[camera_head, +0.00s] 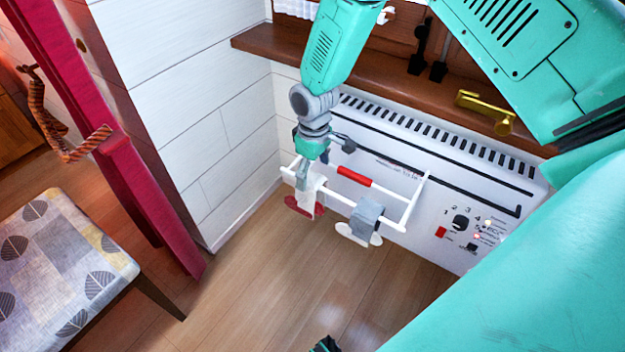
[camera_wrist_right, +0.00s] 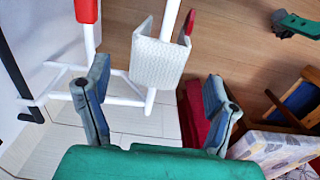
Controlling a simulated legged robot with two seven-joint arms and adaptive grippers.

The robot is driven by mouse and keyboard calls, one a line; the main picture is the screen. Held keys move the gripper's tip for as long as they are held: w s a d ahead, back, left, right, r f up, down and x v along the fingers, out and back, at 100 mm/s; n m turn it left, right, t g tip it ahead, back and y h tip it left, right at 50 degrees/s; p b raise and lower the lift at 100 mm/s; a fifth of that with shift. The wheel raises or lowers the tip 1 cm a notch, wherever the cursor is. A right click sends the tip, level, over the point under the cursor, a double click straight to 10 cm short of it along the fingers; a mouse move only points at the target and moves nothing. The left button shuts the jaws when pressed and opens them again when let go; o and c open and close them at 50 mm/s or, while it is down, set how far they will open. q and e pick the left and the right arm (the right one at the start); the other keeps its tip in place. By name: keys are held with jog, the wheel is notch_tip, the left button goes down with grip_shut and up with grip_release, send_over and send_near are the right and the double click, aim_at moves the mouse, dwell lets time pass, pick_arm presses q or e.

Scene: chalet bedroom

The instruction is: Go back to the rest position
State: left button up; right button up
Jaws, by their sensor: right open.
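My right gripper (camera_head: 308,170) hangs down over the white drying rack at the heater; it also shows in the right wrist view (camera_wrist_right: 155,110), fingers spread wide with nothing between the tips. A white textured piece (camera_wrist_right: 158,62) with a red part is draped over the rack's bar just beyond the fingers; the head view shows it (camera_head: 311,190) right beneath the gripper. Whether they touch is unclear. A grey piece (camera_head: 368,217) with a white lower part hangs beside it. A small dark tip (camera_head: 325,345) at the head view's bottom edge may be my left gripper; its state is hidden.
The white rack (camera_head: 411,200) with a red section stands against the white heater (camera_head: 480,180). A wooden sill (camera_head: 260,42) runs above. A red curtain (camera_head: 130,170) and a patterned seat (camera_head: 60,260) are at left. The wooden floor (camera_head: 250,290) between is clear.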

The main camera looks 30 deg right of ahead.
notch_tip(320, 180, up, 8)
jog(key=s+a+f+m+p, duration=0.1)
jog(key=s+a+f+p, duration=0.15)
jog(key=s, duration=0.35)
jog(key=s+a+f+m+p, duration=0.1)
jog(key=s+f+p, duration=0.1)
jog(key=s+f, duration=0.3)
jog(key=s+r+m+p, duration=0.1)
jog(key=s+p, duration=0.3)
jog(key=s, duration=1.4)
jog(key=shift+s+m+t, duration=0.3)
jog(key=shift+m, duration=0.2)
jog(key=shift+w+a, duration=0.1)
